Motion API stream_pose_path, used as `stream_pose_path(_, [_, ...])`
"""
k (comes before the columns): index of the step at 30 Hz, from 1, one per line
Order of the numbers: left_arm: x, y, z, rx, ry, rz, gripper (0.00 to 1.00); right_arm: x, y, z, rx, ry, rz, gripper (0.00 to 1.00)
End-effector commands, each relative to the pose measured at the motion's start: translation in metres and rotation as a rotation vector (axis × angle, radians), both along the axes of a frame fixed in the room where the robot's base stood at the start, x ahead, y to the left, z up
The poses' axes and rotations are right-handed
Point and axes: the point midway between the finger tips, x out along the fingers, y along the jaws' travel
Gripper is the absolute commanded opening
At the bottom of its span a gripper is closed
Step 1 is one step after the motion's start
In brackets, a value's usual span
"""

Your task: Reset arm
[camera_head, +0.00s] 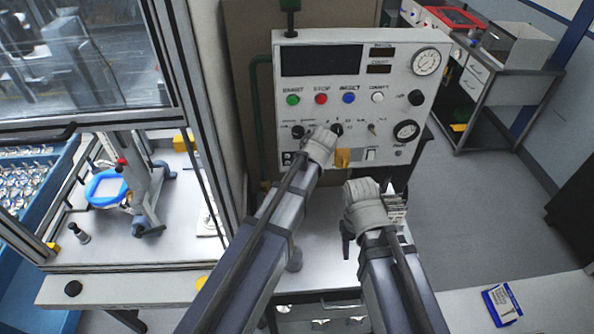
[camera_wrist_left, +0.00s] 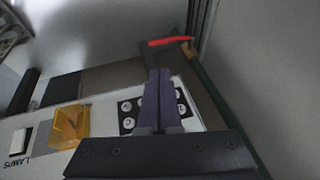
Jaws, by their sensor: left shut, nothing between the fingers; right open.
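My left gripper (camera_head: 321,140) is in front of the lower part of the control panel (camera_head: 300,120) in the head view; its fingertips are hidden behind the wrist there. In the left wrist view its two dark fingers (camera_wrist_left: 164,98) are pressed together with nothing between them. They point across a black plate with round sockets (camera_wrist_left: 128,112); I cannot tell whether they touch it. My right gripper (camera_head: 391,194) is open, to the right of the left one and below the panel; its fingers are partly hidden by its wrist.
The panel has colored buttons, knobs and gauges (camera_head: 426,62). An amber cover (camera_head: 343,157) sits low on it and shows in the left wrist view (camera_wrist_left: 69,126). A green pipe (camera_wrist_left: 222,105) runs beside the panel. A glazed machine frame (camera_head: 205,110) stands left.

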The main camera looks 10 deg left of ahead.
Motion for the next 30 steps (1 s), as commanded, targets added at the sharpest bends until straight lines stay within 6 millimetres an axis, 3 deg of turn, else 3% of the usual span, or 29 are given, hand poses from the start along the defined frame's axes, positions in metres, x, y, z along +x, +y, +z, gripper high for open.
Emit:
stream_pose_path(7, [-0.002,-0.001,-0.004,-0.001,0.004,-0.003,0.0,0.0,0.0,-0.004,0.0,0.0,0.0,0.5])
stream_pose_path(10, [-0.017,-0.006,-0.023,-0.005,0.032,-0.032,0.0,0.0,0.0,-0.021,0.0,0.0,0.001,0.5])
stream_pose_path(14, [-0.061,-0.022,-0.071,-0.023,0.118,-0.128,0.0,0.0,0.0,-0.062,-0.001,-0.001,0.002,0.5])
stream_pose_path(21, [-0.154,-0.053,-0.153,-0.074,0.309,-0.365,0.0,0.001,0.0,-0.136,-0.001,-0.002,0.006,0.5])
stream_pose_path(25, [-0.19,-0.063,-0.18,-0.098,0.384,-0.467,0.0,0.001,0.0,-0.16,-0.002,-0.003,0.007,0.5])
stream_pose_path(30, [-0.215,-0.07,-0.195,-0.118,0.436,-0.545,0.0,0.001,0.0,-0.175,-0.002,-0.003,0.008,0.5])
